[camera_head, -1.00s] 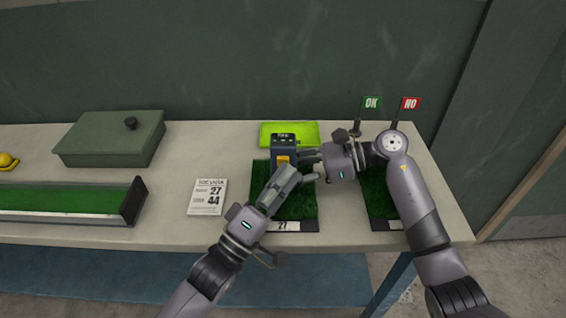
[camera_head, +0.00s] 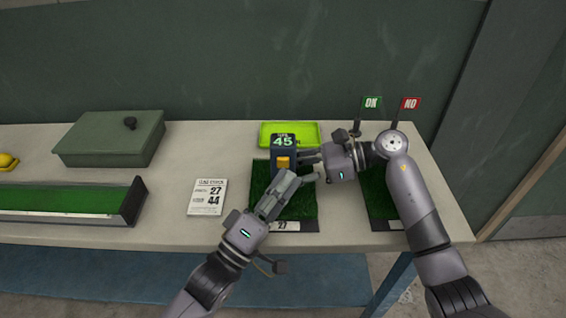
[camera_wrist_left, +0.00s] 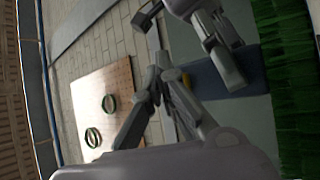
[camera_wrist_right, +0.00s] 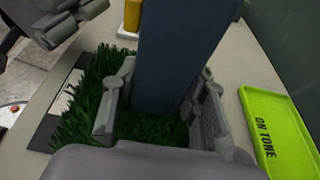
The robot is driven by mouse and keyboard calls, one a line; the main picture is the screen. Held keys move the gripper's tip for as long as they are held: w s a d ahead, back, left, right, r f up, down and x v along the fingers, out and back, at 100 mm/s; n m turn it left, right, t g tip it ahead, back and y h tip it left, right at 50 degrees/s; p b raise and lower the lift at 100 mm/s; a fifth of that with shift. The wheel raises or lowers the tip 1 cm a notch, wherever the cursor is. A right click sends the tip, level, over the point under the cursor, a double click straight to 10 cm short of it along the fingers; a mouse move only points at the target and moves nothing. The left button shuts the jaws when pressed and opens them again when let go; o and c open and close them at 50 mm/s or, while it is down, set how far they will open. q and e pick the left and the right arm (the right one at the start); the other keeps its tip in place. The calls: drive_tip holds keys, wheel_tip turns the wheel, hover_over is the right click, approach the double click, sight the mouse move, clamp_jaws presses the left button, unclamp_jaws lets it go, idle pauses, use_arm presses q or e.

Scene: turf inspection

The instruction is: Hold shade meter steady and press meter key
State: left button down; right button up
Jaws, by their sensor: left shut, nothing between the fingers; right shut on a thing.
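The dark blue shade meter (camera_head: 273,155) stands upright on the turf sample marked 27 (camera_head: 306,205). Its display (camera_head: 283,141) reads 45, and an orange-yellow key (camera_head: 283,162) is on its front. My right gripper (camera_head: 309,158) is shut on the meter from the right; its fingers (camera_wrist_right: 160,110) flank the meter body (camera_wrist_right: 180,50) in the right wrist view. My left gripper (camera_head: 291,177) is shut and empty, its tips just in front of and below the key. In the left wrist view its tips (camera_wrist_left: 162,72) are near the meter (camera_wrist_left: 222,75); contact cannot be told.
A card (camera_head: 207,197) showing 27 and 44 lies left of the sample. A lime tray (camera_head: 308,129) is behind the meter. OK (camera_head: 372,103) and NO (camera_head: 410,104) flags stand back right. A green box (camera_head: 105,145) and turf trough (camera_head: 60,203) are left.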

use_arm(q)
drive_tip(key=s, duration=0.5)
idle(0.6)
idle(0.4)
use_arm(e)
drive_tip(key=o, duration=0.9)
drive_tip(key=shift+o, duration=0.2)
drive_tip(key=shift+d, duration=0.15)
